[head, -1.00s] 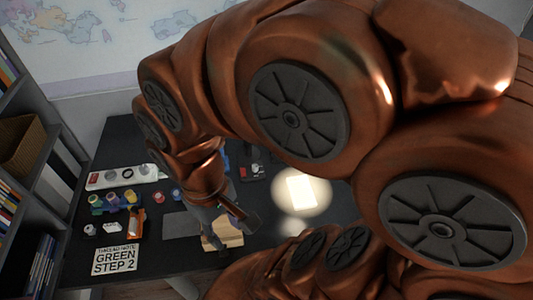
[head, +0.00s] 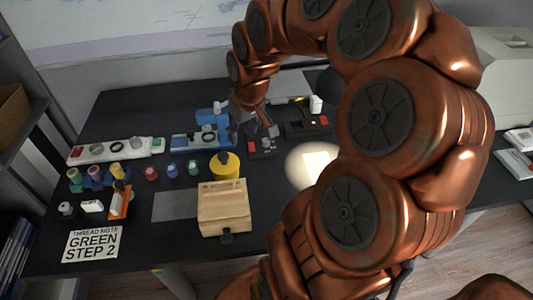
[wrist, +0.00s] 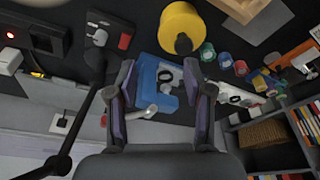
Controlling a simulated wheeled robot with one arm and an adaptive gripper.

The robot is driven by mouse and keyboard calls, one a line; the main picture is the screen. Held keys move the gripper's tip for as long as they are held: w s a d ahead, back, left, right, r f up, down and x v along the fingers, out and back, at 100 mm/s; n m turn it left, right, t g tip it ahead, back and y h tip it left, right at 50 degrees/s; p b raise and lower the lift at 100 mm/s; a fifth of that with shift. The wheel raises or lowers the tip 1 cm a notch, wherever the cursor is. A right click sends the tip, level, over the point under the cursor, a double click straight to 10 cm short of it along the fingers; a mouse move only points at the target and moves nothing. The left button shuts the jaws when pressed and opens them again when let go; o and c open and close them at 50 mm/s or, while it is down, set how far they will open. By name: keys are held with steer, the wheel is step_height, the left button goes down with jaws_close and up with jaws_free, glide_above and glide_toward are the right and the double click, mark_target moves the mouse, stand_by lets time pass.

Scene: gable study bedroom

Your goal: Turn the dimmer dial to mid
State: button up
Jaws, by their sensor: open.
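No dial is labelled dimmer, so I cannot tell which control it is. A blue panel (head: 183,139) with a dark round ring stands near the back of the desk, and a blue unit with a ring also shows in the wrist view (wrist: 146,76). A small black box (head: 262,149) with a red button and a pale round part lies right of it; it also shows in the wrist view (wrist: 108,40). My gripper (head: 252,125) is above the desk near these two. In the wrist view its open, empty fingers (wrist: 162,103) straddle the blue unit's image.
A white strip (head: 100,152) with a dark ring lies at left. A yellow cylinder (head: 226,166) and a wooden box (head: 224,207) stand in front of the gripper. Coloured spools (head: 172,169), a note card (head: 92,244) and another black box (head: 300,128) are nearby. Light falls at the desk's right.

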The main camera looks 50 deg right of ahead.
steer(key=m+t+h+b, duration=0.1)
steer(key=m+b, duration=0.1)
steer(key=b, duration=0.3)
glide_toward(266, 140)
steer(key=f, duration=0.2)
steer(key=shift+t, duration=0.3)
steer(key=shift+x, duration=3.65)
steer(key=shift+w+d, duration=0.1)
steer(key=shift+c, duration=0.4)
jaws_close()
